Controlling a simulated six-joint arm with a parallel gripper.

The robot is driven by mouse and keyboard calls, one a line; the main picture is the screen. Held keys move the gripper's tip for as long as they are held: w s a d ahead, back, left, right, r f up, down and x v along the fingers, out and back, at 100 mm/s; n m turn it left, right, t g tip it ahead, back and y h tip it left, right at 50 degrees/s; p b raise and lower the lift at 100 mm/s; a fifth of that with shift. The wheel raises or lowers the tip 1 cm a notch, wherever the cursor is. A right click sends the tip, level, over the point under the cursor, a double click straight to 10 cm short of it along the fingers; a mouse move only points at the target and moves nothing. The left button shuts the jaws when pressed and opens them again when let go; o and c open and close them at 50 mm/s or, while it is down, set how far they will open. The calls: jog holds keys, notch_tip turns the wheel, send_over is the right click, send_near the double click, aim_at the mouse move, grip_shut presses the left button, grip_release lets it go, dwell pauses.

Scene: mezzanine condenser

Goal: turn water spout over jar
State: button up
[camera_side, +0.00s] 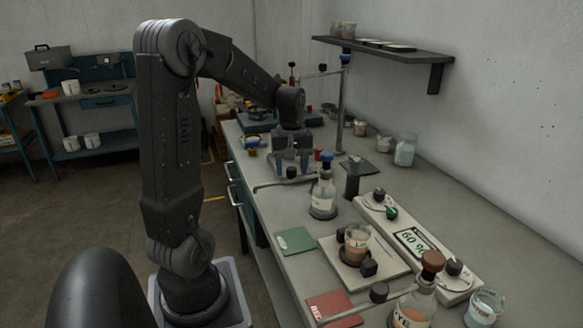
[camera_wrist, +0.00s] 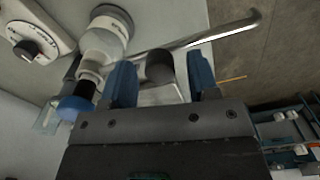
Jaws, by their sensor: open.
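The water spout (camera_side: 268,186) is a thin grey tube running left from a clear bottle with a blue cap (camera_side: 323,198). Its free end is near the bench's left edge, away from the jar (camera_side: 356,242). The jar stands on a pale plate, with orange-brown contents and dark knobs beside it. My gripper (camera_side: 291,166) is open above the spout's black knob (camera_side: 292,172). In the wrist view, my blue fingers (camera_wrist: 162,82) are either side of the knob (camera_wrist: 159,66), with gaps showing. The spout (camera_wrist: 215,33) runs past it to the upper right. Finger depth around the knob is unclear.
A second bottle with a brown cap (camera_side: 432,262) and its own spout stands at the front. A long device with a lit display (camera_side: 415,243) lies behind the jar. Green (camera_side: 295,241) and red (camera_side: 334,307) pads lie along the left edge. A post and shelf (camera_side: 385,50) are farther back.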

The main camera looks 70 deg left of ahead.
jog(key=shift+f, duration=0.1)
jog(key=shift+c, duration=0.3)
grip_shut()
